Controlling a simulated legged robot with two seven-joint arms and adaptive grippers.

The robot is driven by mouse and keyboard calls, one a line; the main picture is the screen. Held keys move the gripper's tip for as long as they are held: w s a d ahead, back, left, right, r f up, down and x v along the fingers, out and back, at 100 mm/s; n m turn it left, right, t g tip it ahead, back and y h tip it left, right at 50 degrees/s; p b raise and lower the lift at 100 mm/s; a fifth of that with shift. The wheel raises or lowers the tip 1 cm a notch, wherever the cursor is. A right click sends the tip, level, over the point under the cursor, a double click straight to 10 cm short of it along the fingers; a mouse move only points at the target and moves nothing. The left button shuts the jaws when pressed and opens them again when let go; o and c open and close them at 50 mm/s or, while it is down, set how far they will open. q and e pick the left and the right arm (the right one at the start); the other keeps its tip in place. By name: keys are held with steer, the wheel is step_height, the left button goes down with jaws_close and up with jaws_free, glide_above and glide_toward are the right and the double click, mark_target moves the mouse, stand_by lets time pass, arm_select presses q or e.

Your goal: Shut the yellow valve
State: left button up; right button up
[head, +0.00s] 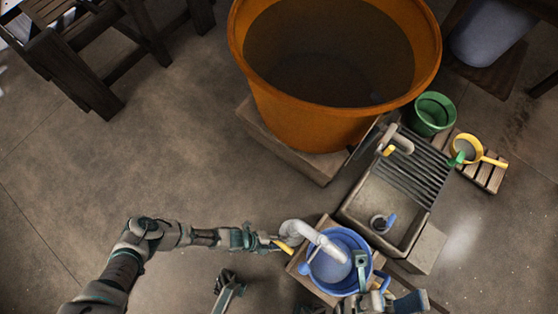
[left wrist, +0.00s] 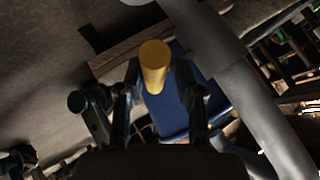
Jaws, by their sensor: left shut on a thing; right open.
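The yellow valve handle (head: 287,246) sits at the left end of a curved grey pipe (head: 318,238) in the head view. My left gripper (head: 272,241) reaches it from the left and is shut on it. In the left wrist view, the yellow handle (left wrist: 154,66) stands between the two fingers of my left gripper (left wrist: 160,95), with its round end showing. The fingers partly hide its lower part. My right gripper (head: 372,274) is open at the lower right, over the right edge of the blue bucket.
The pipe curves over a blue bucket (head: 352,233) on a wooden stand (head: 299,264). A sink (head: 366,205) with a ribbed drainer stands right of it. A large orange tub (head: 310,120) is behind. A green bucket (head: 432,112) and yellow pan (head: 467,148) are farther right.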

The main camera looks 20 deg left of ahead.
arm_select(q)
steer(key=o, duration=1.1)
steer(key=shift+w+f, duration=0.15)
steer(key=shift+f, duration=0.1)
steer(key=shift+o, duration=0.2)
steer(key=shift+r, duration=0.15)
steer(key=shift+s+a+r, duration=0.25)
steer(key=shift+a, duration=0.15)
steer(key=v, duration=1.1)
steer(key=shift+w, duration=0.1)
steer(key=shift+d, duration=0.1)
